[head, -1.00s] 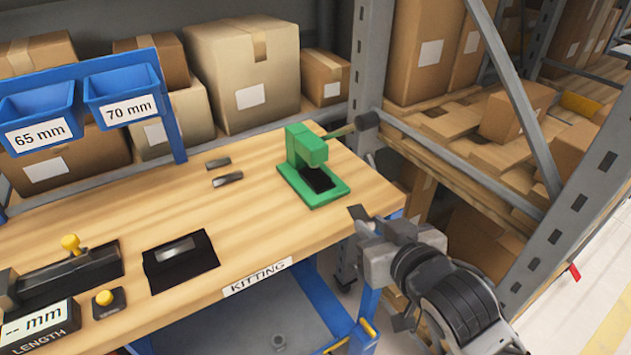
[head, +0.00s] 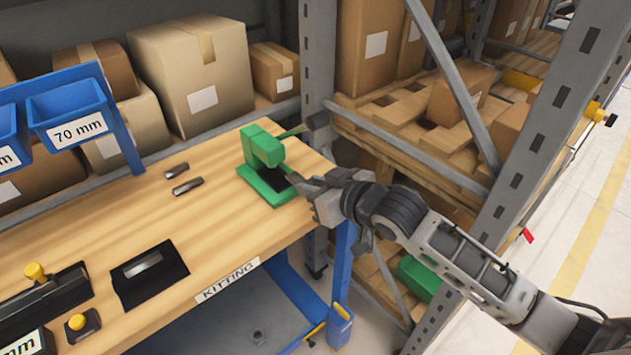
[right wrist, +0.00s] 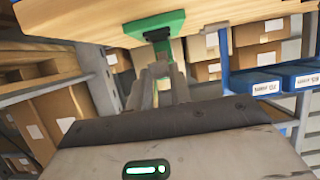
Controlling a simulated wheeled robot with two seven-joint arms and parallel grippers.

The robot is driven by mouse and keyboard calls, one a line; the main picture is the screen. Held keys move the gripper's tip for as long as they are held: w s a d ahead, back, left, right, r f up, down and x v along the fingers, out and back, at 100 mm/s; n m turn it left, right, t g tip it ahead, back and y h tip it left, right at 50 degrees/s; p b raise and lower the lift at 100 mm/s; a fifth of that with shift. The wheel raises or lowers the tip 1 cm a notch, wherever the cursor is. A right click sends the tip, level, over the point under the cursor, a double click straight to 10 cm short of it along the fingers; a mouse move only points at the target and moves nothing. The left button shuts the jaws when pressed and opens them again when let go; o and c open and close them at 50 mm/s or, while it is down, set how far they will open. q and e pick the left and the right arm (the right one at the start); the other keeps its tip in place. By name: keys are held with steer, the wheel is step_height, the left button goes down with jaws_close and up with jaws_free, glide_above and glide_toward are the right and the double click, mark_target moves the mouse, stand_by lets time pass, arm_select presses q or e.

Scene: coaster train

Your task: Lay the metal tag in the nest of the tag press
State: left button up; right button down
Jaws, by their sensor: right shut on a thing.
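The green tag press (head: 262,148) stands at the right end of the wooden table, its dark nest (head: 273,184) low at its front. My right gripper (head: 302,182) is at the press's right front edge, its fingers pointing at the nest. It is shut on a small thin piece, which I take to be the metal tag; the fingers mostly hide it. In the right wrist view the closed fingers (right wrist: 160,72) are just short of the green base (right wrist: 155,24) and black nest (right wrist: 157,35). I cannot tell whether the tag touches the nest. My left gripper is out of view.
Two small metal pieces (head: 182,178) lie left of the press. Another lies on a black pad (head: 130,282). A grey rack post (head: 318,60) stands close behind.

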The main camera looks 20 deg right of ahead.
mark_target(288, 190)
steer(key=shift+w+a+f+b, duration=0.1)
steer(key=shift+w+f+b, duration=0.2)
steer(key=shift+f, duration=0.25)
steer(key=shift+w+a+f+b, duration=0.15)
steer(key=shift+f+b, duration=0.1)
steer(key=shift+f, duration=0.35)
steer(key=shift+w+a+f+b, duration=0.1)
steer(key=shift+w+f+b, duration=0.2)
steer(key=shift+f, duration=0.25)
steer(key=shift+w+f, duration=0.1)
steer(key=shift+w, duration=0.1)
steer(key=shift+w+a+f+b, duration=0.15)
steer(key=shift+w+a, duration=0.25)
steer(key=shift+w, duration=0.65)
steer(key=shift+w+a+b, duration=0.1)
steer(key=shift+w+a, duration=0.25)
steer(key=shift+w, duration=0.65)
steer(key=shift+w+a+f+b, duration=0.15)
steer(key=shift+w+a, duration=0.25)
steer(key=shift+w, duration=0.65)
steer(key=shift+r, duration=0.15)
steer(key=c, duration=1.2)
jaws_free()
